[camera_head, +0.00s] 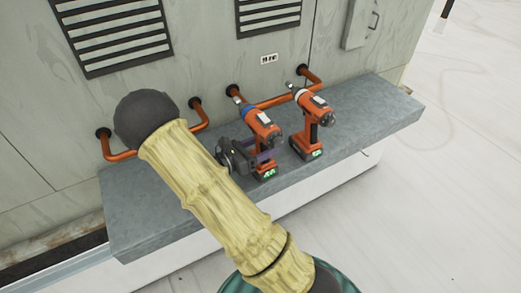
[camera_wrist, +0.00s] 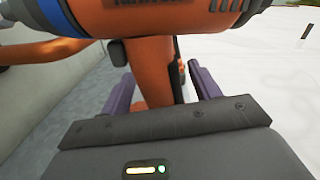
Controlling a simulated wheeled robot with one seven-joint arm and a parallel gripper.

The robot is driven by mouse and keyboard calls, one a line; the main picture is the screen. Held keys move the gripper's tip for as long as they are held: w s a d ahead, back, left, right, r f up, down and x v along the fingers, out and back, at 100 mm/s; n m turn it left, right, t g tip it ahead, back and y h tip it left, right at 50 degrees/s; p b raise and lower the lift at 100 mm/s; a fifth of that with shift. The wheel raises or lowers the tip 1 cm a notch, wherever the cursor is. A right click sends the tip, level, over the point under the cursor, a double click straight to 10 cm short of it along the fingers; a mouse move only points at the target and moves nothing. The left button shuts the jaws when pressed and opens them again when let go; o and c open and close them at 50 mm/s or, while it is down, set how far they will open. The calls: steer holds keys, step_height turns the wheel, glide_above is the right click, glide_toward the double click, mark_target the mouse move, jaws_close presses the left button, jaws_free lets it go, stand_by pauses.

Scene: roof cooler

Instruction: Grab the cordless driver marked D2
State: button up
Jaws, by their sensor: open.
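Two orange cordless drivers stand upright on a grey ledge (camera_head: 345,133). The left driver (camera_head: 262,118) has a blue collar; the right driver (camera_head: 316,106) has a pale collar. I cannot read D2 on either one. My gripper (camera_head: 256,153) is at the left driver's handle, just above its battery base. In the wrist view, my gripper's purple fingers (camera_wrist: 163,92) are open, one on each side of the orange handle (camera_wrist: 150,70). The blue-ringed driver body (camera_wrist: 165,18) is above them, its lettering cut off. Finger contact cannot be told.
The right driver stands close beside the left one. Orange pipes (camera_head: 272,102) run along the wall behind. A grey panelled wall (camera_head: 205,65) with vents rises at the back. The ledge is clear at its right end, with a white roof floor (camera_head: 440,190) beyond.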

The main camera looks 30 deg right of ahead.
mark_target(256, 122)
jaws_close()
steer(key=shift+r, duration=0.15)
stand_by(0.4)
step_height(256, 122, up, 10)
steer(key=shift+f, duration=0.1)
stand_by(0.4)
stand_by(0.4)
